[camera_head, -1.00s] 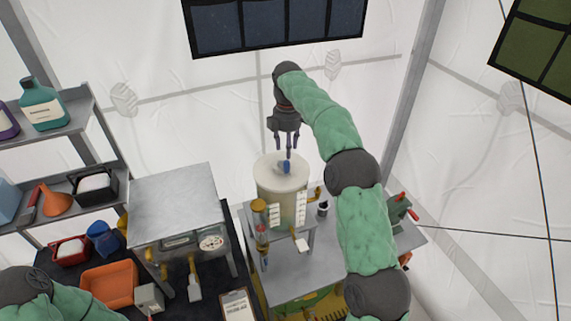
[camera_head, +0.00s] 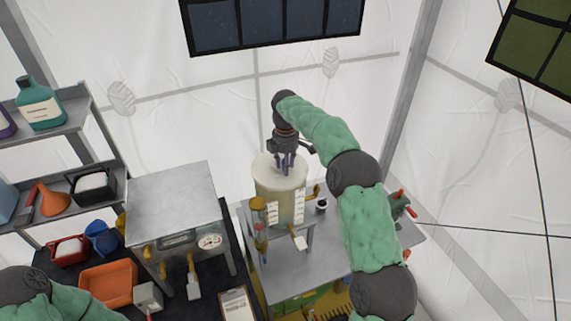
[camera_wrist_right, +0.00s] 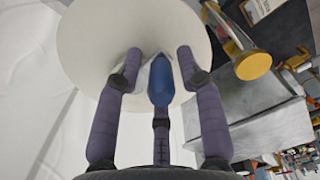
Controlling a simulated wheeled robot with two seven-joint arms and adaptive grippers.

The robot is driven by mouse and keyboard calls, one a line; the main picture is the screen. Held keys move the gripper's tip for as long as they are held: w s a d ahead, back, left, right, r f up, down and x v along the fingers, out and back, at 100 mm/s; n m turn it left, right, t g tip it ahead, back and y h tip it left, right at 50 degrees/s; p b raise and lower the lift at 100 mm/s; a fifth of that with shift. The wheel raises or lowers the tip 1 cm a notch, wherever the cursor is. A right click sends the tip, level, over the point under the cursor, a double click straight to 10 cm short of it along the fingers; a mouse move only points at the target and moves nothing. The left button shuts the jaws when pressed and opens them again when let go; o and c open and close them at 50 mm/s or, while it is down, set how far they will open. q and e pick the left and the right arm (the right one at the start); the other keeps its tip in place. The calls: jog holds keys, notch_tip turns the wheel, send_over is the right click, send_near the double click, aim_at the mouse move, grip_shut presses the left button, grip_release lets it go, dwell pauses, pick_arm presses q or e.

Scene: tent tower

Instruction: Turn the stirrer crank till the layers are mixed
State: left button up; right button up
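The stirrer tank (camera_head: 281,199) is a pale upright cylinder with a whitish lid on a grey stand. Its wall looks cream above and more yellow-green lower down. My right gripper (camera_head: 286,168) points down onto the lid from above. In the right wrist view, the blue crank knob (camera_wrist_right: 160,82) stands between the spread fingers of my right gripper (camera_wrist_right: 158,70), with small gaps showing at its sides. The fingers are around it and not visibly closed on it. The crank's arm under the knob is mostly hidden. My left gripper is out of view; only part of my left arm shows.
A grey metal box (camera_head: 176,203) with a gauge stands left of the tank. A small dark cup (camera_head: 321,206) is close by on the right. Shelves with bottles and an orange funnel (camera_head: 53,202) are at the left.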

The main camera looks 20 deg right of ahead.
grip_shut()
jog(key=shift+a+m, duration=0.2)
jog(key=shift+m, duration=0.2)
